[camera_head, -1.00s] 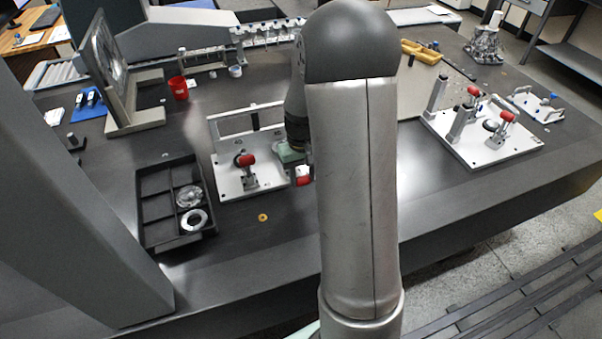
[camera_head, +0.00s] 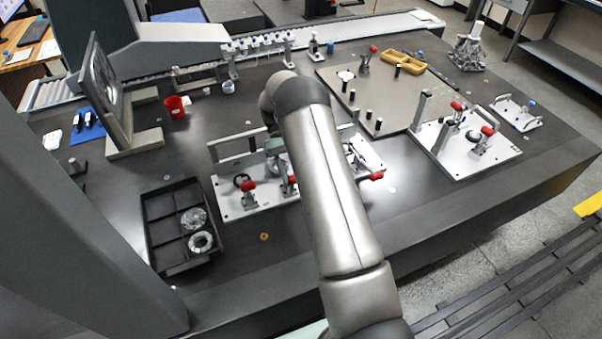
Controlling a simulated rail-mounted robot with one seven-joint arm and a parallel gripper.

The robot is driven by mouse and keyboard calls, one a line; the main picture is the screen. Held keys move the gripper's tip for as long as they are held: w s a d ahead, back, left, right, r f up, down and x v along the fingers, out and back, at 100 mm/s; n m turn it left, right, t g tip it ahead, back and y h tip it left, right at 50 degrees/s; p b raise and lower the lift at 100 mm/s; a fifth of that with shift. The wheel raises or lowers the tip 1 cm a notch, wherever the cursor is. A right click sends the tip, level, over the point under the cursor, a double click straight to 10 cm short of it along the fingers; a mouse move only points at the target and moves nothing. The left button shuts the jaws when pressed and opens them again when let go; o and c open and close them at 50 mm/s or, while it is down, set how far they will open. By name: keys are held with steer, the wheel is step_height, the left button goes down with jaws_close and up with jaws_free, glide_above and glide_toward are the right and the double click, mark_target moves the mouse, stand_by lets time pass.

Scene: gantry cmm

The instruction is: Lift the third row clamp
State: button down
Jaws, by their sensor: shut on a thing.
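A white fixture plate (camera_head: 228,208) carries a row of toggle clamps with red handles, partly behind my arm. A left clamp (camera_head: 248,187) stands near its left end. Another red-handled clamp (camera_head: 290,183) is just left of my arm, and one more red handle (camera_head: 376,176) shows to the right of my arm. My gripper (camera_head: 278,163) is low over the plate, behind my arm, close to the middle clamp's red handle. It is shut, apparently on that handle, but its fingertips and the contact are largely hidden. Part of the clamp row is hidden too.
A black divided tray (camera_head: 148,230) with metal rings lies left of the plate. A second white clamp fixture (camera_head: 490,160) stands at right, with a grey pegged plate (camera_head: 345,95) behind. A red cup (camera_head: 174,107) and framed panel (camera_head: 100,85) are at left. The front table strip is mostly clear.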

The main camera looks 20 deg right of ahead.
steer(key=shift+w+r+g, duration=0.15)
steer(key=shift+w+g, duration=0.35)
steer(key=c, duration=0.9)
jaws_free()
